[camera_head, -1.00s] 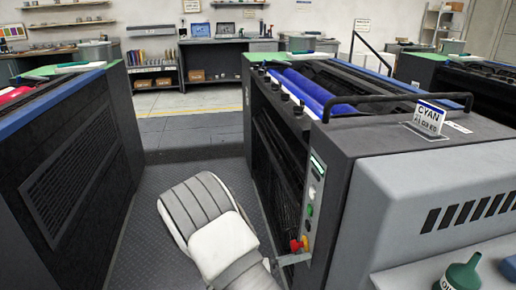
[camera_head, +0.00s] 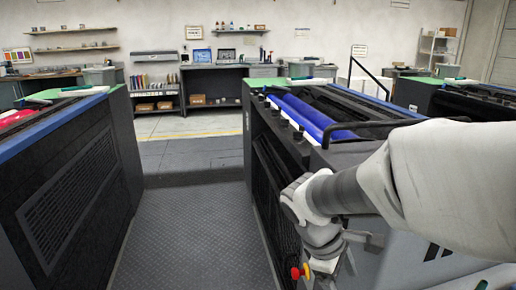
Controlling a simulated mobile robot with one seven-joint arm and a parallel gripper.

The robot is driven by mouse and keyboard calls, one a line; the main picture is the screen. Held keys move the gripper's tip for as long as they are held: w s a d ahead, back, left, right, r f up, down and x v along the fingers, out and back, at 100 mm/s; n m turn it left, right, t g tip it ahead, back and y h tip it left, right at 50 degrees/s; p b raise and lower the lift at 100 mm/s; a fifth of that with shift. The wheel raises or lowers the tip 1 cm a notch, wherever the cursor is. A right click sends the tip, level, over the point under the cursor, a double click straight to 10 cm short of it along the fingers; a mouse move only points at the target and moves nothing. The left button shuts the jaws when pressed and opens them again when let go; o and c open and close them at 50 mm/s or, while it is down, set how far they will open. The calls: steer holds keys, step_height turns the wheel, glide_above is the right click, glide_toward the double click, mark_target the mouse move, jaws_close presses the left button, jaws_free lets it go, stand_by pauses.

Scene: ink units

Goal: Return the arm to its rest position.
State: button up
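My arm (camera_head: 440,185) reaches in from the right edge, pale and large in the head view. It bends at a grey wrist joint and ends over the front corner of the ink unit with the blue roller (camera_head: 315,112). My gripper (camera_head: 335,258) hangs below the wrist, in front of that unit's end face and just right of a red and yellow knob (camera_head: 300,271). Its fingers are not clear, so I cannot tell whether it is open or shut. I see nothing held. The arm hides much of the unit's right end.
Another dark unit with a blue edge (camera_head: 62,118) stands on the left. A clear strip of dark textured floor (camera_head: 195,235) runs between the two units. A further unit (camera_head: 470,100) is at the right.

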steer(key=s+a+r+m+t+y, duration=0.3)
steer(key=s+r+m+t+y, duration=0.2)
steer(key=s+r+m, duration=0.5)
step_height(320, 180, up, 19)
steer(key=m+p, duration=0.1)
steer(key=p, duration=1.9)
steer(key=shift+w+d+f, duration=0.2)
steer(key=shift+w+d, duration=0.05)
steer(key=shift+w, duration=0.15)
